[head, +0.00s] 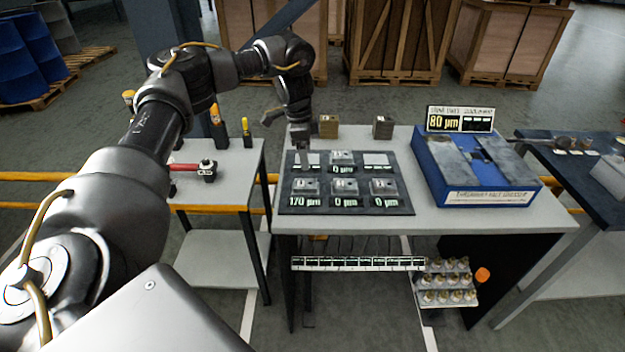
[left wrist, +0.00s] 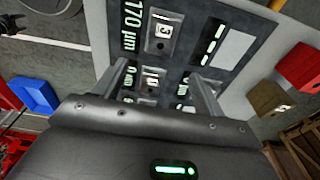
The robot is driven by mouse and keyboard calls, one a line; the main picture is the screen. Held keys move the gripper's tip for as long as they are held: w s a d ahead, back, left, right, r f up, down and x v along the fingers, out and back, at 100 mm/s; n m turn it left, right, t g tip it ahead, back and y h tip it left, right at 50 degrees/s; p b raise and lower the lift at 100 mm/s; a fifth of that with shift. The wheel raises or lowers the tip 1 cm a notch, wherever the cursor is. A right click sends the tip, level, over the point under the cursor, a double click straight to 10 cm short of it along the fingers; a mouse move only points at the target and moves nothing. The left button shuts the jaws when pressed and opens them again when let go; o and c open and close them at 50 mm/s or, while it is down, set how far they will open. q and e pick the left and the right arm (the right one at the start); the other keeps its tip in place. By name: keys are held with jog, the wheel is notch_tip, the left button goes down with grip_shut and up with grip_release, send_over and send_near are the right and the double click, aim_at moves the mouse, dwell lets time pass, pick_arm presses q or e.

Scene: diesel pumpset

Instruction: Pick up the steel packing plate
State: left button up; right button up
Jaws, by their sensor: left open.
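Several small steel plates lie in marked places on a dark mat (head: 290,208) on the middle table. One lies above the "170 µm" label (head: 305,186), others at the front middle (head: 345,187), front right (head: 383,187) and back middle (head: 342,157). I cannot tell which is the steel packing plate. My left gripper (head: 303,163) points down over the mat's back left part. In the left wrist view it is open (left wrist: 157,82), with a numbered plate (left wrist: 150,80) showing between and beyond its fingers. The "170 µm" plate (left wrist: 163,33) shows there too. My right gripper is out of view.
Two small blocks (head: 328,126) (head: 382,127) stand behind the mat. A blue gauge box (head: 432,180) with an "80 µm" sign (head: 460,119) stands to the right. A side table (head: 225,160) with a red-handled hammer (head: 207,170) is at the left.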

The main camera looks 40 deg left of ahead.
aim_at(305, 183)
pick_arm(q)
jog(key=f, duration=0.1)
jog(key=s+f+b, duration=0.1)
jog(key=shift+s+a+f, duration=0.1)
jog(key=shift+s+f, duration=0.1)
jog(key=shift+f, duration=0.1)
jog(key=shift+w+a+f, duration=0.1)
jog(key=shift+f, duration=0.5)
jog(key=shift+w+a+f, duration=0.1)
jog(key=shift+f, duration=0.45)
jog(key=shift+w+d+f, duration=0.1)
jog(key=shift+w+f, duration=0.1)
jog(key=shift+f, duration=0.05)
jog(key=shift+d, duration=0.15)
notch_tip(305, 183, down, 5)
jog(key=shift+w+f+p, duration=0.1)
jog(key=shift+w+p, duration=0.05)
jog(key=shift+p, duration=0.15)
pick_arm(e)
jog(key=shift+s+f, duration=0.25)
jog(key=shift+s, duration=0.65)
pick_arm(q)
jog(key=c, duration=1.2)
jog(key=shift+c, duration=0.8)
